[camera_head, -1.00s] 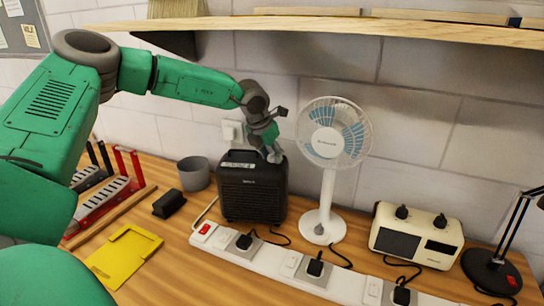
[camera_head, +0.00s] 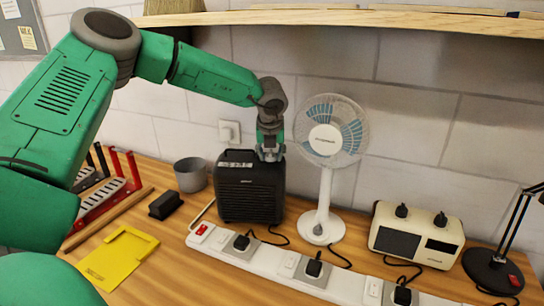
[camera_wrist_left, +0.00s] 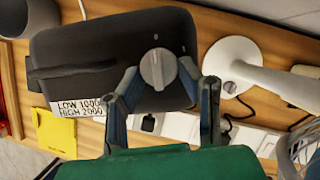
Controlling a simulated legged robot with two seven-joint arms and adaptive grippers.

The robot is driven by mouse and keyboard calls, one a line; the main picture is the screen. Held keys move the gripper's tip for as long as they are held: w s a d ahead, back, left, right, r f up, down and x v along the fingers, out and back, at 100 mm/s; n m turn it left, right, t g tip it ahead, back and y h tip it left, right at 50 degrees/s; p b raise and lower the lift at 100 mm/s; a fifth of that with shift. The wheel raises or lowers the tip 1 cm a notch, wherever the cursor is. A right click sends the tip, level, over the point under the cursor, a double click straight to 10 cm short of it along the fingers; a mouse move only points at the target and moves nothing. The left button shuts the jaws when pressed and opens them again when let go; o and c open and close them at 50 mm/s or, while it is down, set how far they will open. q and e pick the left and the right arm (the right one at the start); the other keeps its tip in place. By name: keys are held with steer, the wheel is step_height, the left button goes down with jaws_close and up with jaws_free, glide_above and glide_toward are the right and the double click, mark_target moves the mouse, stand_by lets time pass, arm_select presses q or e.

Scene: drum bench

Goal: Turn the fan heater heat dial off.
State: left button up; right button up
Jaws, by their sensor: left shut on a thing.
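The black fan heater (camera_head: 250,190) stands upright against the wall, left of the fan. Its top, with a carry handle, fills much of the left wrist view (camera_wrist_left: 100,45). The round grey heat dial (camera_wrist_left: 158,68) has a pale pointer line. A white label (camera_wrist_left: 78,107) beside it reads LOW 1000, HIGH 2000. My left gripper (camera_head: 270,156) points down at the right end of the heater's top. In the left wrist view its two fingers straddle the dial, and it is shut on it. The head view hides the dial behind the gripper. My right gripper is out of view.
A white desk fan (camera_head: 322,222) stands close on the heater's right. A white power strip (camera_head: 262,259) with plugs and cords runs in front. A grey cup (camera_head: 190,174) and a black block (camera_head: 165,205) lie left. A wooden shelf (camera_head: 350,18) hangs above.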

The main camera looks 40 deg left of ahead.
arm_select(q)
steer(key=shift+s+a+f, duration=0.1)
steer(key=shift+s+f, duration=0.1)
steer(key=shift+f, duration=0.05)
steer(key=o, duration=1.1)
steer(key=shift+o, duration=0.2)
steer(key=shift+a, duration=0.15)
steer(key=shift+w+r, duration=0.15)
steer(key=shift+d+r, duration=0.2)
steer(key=shift+r, duration=0.15)
steer(key=v, duration=0.6)
steer(key=shift+d+r, duration=0.15)
steer(key=shift+r, duration=0.15)
